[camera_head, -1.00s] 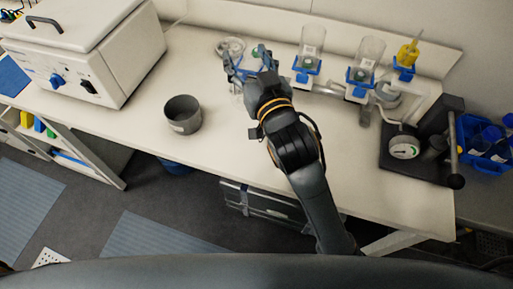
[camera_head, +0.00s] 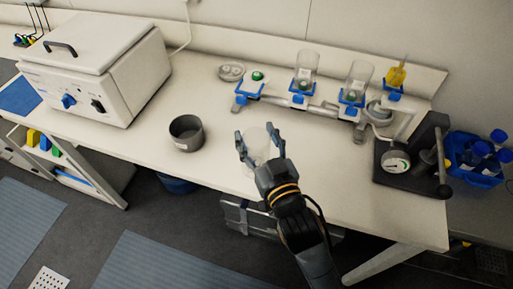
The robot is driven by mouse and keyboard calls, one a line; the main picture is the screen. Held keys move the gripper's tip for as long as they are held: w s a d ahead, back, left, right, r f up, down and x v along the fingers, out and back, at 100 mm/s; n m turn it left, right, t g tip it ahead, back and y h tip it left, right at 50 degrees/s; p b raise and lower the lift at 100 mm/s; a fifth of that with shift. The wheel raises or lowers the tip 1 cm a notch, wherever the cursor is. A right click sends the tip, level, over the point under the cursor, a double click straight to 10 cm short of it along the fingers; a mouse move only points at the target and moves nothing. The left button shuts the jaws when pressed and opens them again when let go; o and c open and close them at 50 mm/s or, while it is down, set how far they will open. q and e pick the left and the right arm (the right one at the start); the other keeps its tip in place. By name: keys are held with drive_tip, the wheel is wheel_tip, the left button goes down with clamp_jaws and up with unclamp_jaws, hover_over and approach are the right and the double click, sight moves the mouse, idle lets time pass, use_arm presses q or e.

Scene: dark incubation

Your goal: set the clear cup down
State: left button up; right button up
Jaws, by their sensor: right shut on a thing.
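The clear cup (camera_head: 257,141) is between the fingers of my right gripper (camera_head: 257,143), near the front part of the white bench. The cup is see-through and faint, and its lower part is partly hidden by the gripper. I cannot tell whether its base touches the bench top. My right gripper is shut on the cup, with a finger on either side. My left gripper is not in view.
A dark grey pot (camera_head: 186,133) stands left of my gripper on the bench (camera_head: 215,180). A white box-shaped machine (camera_head: 95,80) is further left. Behind, a rack holds clear cylinders (camera_head: 305,68) and an empty-looking blue holder (camera_head: 248,90). A dark press (camera_head: 408,165) stands right.

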drive_tip(key=w+f+b, duration=0.6)
drive_tip(key=f+b, duration=0.3)
drive_tip(key=shift+w+f+b, duration=0.3)
drive_tip(key=shift+w+f, duration=0.05)
drive_tip(key=shift+f, duration=0.05)
drive_tip(key=shift+f, duration=0.1)
drive_tip(key=o, duration=1.5)
drive_tip(key=shift+o, duration=0.2)
drive_tip(key=shift+s, duration=0.1)
